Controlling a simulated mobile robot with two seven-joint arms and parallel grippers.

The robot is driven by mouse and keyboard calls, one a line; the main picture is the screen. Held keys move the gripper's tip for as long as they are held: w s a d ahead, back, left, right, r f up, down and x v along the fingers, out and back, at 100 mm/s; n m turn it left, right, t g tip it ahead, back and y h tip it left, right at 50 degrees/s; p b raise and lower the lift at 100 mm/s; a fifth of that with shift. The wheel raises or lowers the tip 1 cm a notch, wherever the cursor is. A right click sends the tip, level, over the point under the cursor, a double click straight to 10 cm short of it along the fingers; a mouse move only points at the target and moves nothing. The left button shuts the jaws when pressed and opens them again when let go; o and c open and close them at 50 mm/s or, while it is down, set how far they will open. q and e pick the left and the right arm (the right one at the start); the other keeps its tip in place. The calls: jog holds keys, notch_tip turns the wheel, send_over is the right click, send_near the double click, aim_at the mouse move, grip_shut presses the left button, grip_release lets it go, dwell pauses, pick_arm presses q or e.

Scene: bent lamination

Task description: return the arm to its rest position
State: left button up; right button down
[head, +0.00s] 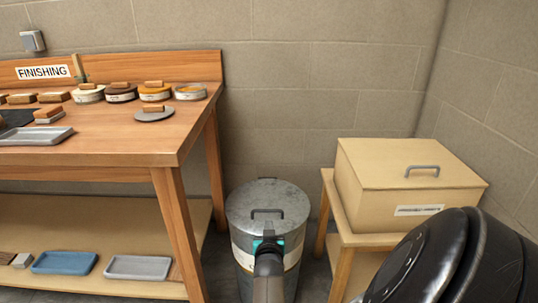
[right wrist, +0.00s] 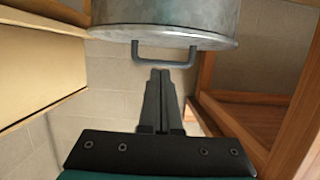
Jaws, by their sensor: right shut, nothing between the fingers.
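My right gripper (head: 268,246) is in front of the round metal bin (head: 268,207) in the head view, seen from behind, with its fingertips hidden there. In the right wrist view its two dark fingers (right wrist: 160,74) are together with nothing between them. The bin's lid handle (right wrist: 164,63) shows just beyond the fingertips, and the fingers are not around it. Whether they touch it I cannot tell. The lid (head: 250,198) sits on the bin. My left gripper is not in view.
A wooden finishing bench (head: 120,140) with tins, blocks and trays stands left of the bin. A tan lidded box (head: 390,205) on a small wooden stand (head: 345,262) is on the right. A block wall (head: 300,90) is behind. The gap around the bin is narrow.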

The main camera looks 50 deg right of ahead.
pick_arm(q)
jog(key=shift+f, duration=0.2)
pick_arm(e)
jog(key=shift+s+a+f, duration=0.25)
jog(key=shift+s+a, duration=0.05)
jog(key=shift+a, duration=0.05)
